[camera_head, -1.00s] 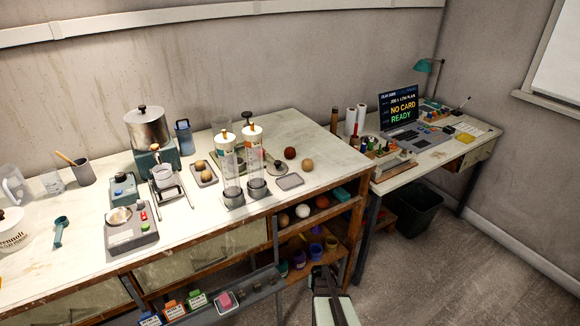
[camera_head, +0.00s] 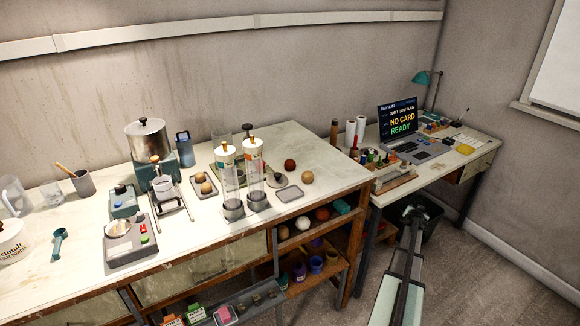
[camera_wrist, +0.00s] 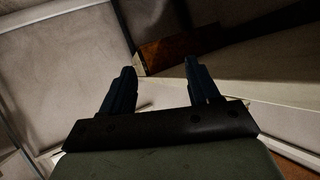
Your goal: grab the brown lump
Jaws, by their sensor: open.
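Several roundish lumps are in the head view. A dark reddish-brown lump (camera_head: 290,165) sits on the bench top near its right end, with a tan lump (camera_head: 307,177) beside it. Two tan-brown lumps (camera_head: 206,188) lie on a small tray further left. A brown lump (camera_head: 283,232) is on the shelf under the bench, left of a white one. I cannot tell which is the task's brown lump. My gripper (camera_head: 415,212) is off the bench's right end, in front of the desk. The wrist view shows its fingers (camera_wrist: 158,75) apart with nothing between them.
Two clear cylinders (camera_head: 254,180) stand on the bench left of the reddish-brown lump. A flat grey dish (camera_head: 289,194) lies in front of it. A desk (camera_head: 455,157) with a screen (camera_head: 401,116) stands at right, with a dark bin (camera_head: 431,213) below. Floor is clear at lower right.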

